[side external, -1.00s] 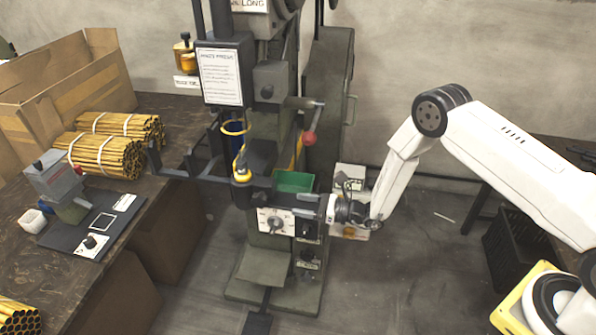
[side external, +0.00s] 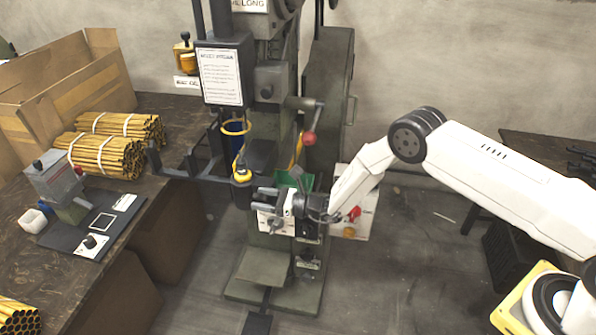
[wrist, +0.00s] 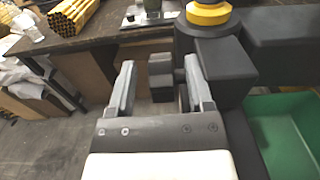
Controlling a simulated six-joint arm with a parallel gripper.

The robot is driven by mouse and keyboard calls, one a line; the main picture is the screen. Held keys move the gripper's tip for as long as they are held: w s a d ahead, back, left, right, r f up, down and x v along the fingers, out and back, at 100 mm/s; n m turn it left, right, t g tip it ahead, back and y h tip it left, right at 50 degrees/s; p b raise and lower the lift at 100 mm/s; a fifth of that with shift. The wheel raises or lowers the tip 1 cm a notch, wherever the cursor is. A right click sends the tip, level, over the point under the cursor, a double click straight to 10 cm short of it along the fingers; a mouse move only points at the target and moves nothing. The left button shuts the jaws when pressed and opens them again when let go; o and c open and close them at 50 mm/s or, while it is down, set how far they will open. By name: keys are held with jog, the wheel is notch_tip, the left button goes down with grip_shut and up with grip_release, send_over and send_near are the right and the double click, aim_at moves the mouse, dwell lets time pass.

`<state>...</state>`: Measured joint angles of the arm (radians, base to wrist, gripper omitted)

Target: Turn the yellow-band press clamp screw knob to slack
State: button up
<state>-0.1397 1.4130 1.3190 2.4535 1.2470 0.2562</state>
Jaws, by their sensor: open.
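The press with the yellow band (side external: 242,175) stands in the middle of the side view. The band also shows at the top of the wrist view (wrist: 207,14). My gripper (side external: 264,200) is at the front of the press, just right of and below the band. In the wrist view my gripper (wrist: 160,80) is open, its two grey fingers apart. A dark blocky part (wrist: 160,78), which looks like the clamp screw knob, shows between the fingers. I cannot tell whether either finger touches it. In the side view my gripper hides the knob.
A green bin (side external: 306,182) sits behind my wrist; it also shows at right in the wrist view (wrist: 285,125). A dial panel (side external: 268,222) is partly hidden below my gripper. A red-balled lever (side external: 309,138) hangs above. The bench (side external: 183,125) at left holds bundled yellow tubes (side external: 104,155).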

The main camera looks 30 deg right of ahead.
grip_shut()
dwell(0.3)
jog(key=shift+w+a+r+g+h, duration=0.1)
jog(key=shift+g+h, duration=0.2)
jog(key=g+h, duration=0.2)
jog(key=shift+w+a+r+g+h, duration=0.15)
jog(key=shift+r+g+h, duration=0.05)
jog(key=shift+g+h, duration=0.1)
jog(key=shift+w+a+g+h, duration=0.1)
jog(key=shift+g+h, duration=1.1)
